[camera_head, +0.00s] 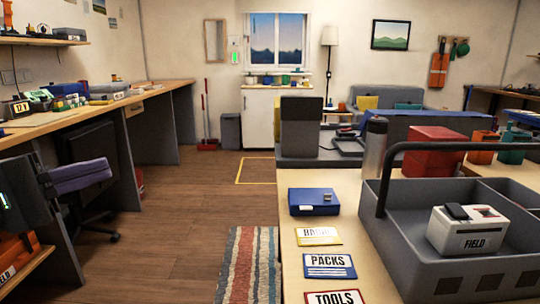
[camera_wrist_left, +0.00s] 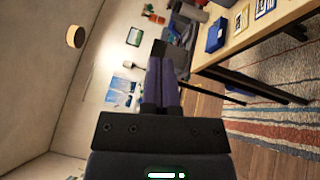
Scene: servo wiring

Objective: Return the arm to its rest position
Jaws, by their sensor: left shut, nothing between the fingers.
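My left gripper (camera_head: 100,171) is at the left of the head view, its arm coming in from the left edge. Its purple fingers are closed together with nothing between them, and it hangs in the air in front of the left workbench, away from the right table. In the left wrist view the fingers (camera_wrist_left: 161,68) lie side by side, shut and empty. My right gripper is in neither view.
The right table (camera_head: 290,275) holds a blue box (camera_head: 313,209), label cards (camera_head: 330,266) and a grey handled tray (camera_head: 425,277) with a white FIELD box (camera_head: 466,231). A dark chair (camera_head: 92,150) stands by the left workbench (camera_head: 85,110). The wooden floor (camera_head: 180,200) between is clear.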

